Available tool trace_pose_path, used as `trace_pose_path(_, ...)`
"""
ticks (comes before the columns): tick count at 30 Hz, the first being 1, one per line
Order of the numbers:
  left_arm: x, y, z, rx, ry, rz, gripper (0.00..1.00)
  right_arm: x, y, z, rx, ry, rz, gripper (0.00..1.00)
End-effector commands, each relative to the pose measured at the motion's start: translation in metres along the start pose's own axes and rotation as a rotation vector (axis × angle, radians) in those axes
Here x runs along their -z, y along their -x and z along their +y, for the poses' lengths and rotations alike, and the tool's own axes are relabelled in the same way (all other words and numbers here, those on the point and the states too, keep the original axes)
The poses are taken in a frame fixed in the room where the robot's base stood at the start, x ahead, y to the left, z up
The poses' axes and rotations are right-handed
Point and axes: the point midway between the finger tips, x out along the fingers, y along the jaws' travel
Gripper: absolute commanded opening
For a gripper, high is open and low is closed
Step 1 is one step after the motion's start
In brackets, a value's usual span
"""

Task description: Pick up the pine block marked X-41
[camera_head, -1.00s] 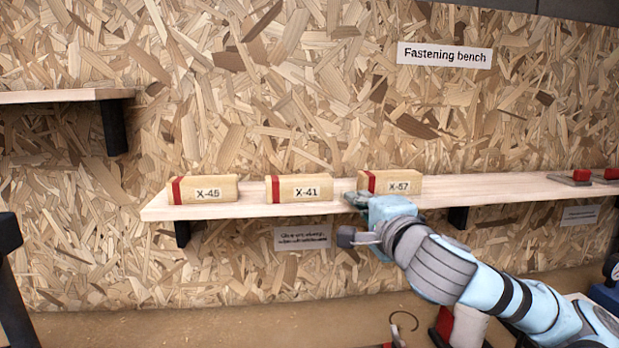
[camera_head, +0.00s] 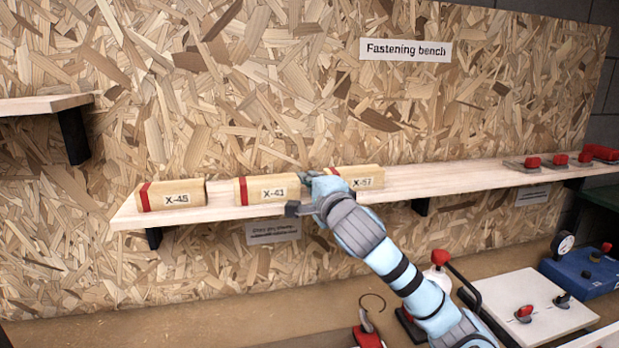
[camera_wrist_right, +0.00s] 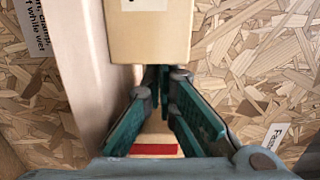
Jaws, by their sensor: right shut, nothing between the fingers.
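The pine block marked X-41 (camera_head: 274,189) lies on the wooden shelf (camera_head: 232,210), between block X-45 (camera_head: 171,195) and block X-57 (camera_head: 360,178). Each block has a red stripe at its left end. My right gripper (camera_head: 308,180) is at X-41's plain right end, by the gap before X-57, and partly hides both block ends. In the right wrist view my right gripper's fingertips (camera_wrist_right: 165,75) are shut and empty, just below a plain block end that fits X-41 (camera_wrist_right: 150,35). A red-striped end that fits X-57 (camera_wrist_right: 155,150) shows behind the fingers. My left gripper is out of view.
A chipboard wall (camera_head: 230,90) stands close behind the shelf. Red-handled items (camera_head: 560,160) sit at the shelf's right end. A higher shelf (camera_head: 45,105) is at left. A white board (camera_head: 530,310) and a blue box (camera_head: 585,272) are at lower right.

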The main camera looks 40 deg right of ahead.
Motion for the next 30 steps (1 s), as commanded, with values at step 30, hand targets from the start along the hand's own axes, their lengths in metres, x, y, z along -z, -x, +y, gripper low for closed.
trace_pose_path(30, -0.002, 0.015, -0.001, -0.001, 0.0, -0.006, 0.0, -0.051, 0.043, -0.001, -0.001, -0.001, -0.007, 0.0)
